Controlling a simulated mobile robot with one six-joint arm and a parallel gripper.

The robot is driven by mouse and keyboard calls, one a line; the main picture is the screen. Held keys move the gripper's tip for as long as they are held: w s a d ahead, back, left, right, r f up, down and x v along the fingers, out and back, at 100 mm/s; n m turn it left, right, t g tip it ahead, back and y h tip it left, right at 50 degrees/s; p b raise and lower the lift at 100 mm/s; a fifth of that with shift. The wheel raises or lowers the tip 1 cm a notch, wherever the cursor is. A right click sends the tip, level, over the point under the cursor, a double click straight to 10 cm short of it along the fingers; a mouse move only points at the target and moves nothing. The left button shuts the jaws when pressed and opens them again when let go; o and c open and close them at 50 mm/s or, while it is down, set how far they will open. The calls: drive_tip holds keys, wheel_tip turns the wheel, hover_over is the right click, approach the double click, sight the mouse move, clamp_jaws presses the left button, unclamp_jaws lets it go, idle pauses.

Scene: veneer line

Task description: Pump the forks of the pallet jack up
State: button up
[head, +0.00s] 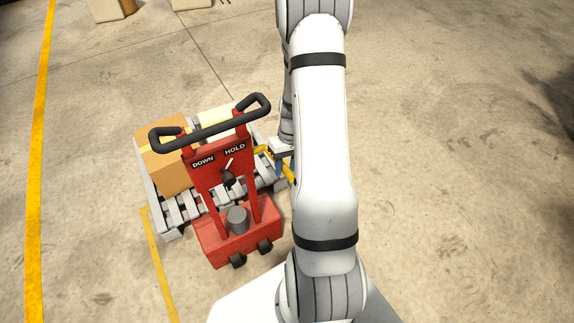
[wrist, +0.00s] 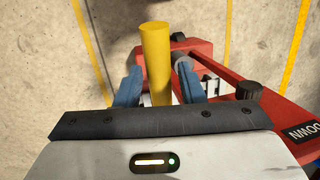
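The red pallet jack (head: 238,238) stands left of my arm, with a black handlebar on top and a small lever (head: 229,178) below the DOWN and HOLD labels. The lever's pale tip leans toward HOLD. A yellow pump bar (wrist: 156,60) sticks out at the jack's side; part of it also shows in the head view (head: 263,150). My gripper (wrist: 158,72) has its blue fingers on either side of this bar, with narrow gaps showing, so it looks open around it. In the head view my arm hides much of the gripper. The forks are hidden; their height cannot be told.
A grey slatted pallet (head: 168,233) lies behind the jack, carrying a cardboard box (head: 170,165) and a paler box (head: 218,117). Yellow floor lines (head: 38,130) run at the left. Other boxes stand far back. The floor at right is clear.

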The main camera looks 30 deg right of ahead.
drive_tip(key=shift+o, duration=0.9)
drive_tip(key=shift+s, duration=0.15)
drive_tip(key=b+v, duration=0.1)
drive_tip(key=v, duration=0.6)
drive_tip(key=shift+d+r, duration=0.2)
drive_tip(key=shift+r, duration=0.2)
drive_tip(key=shift+c, duration=0.3)
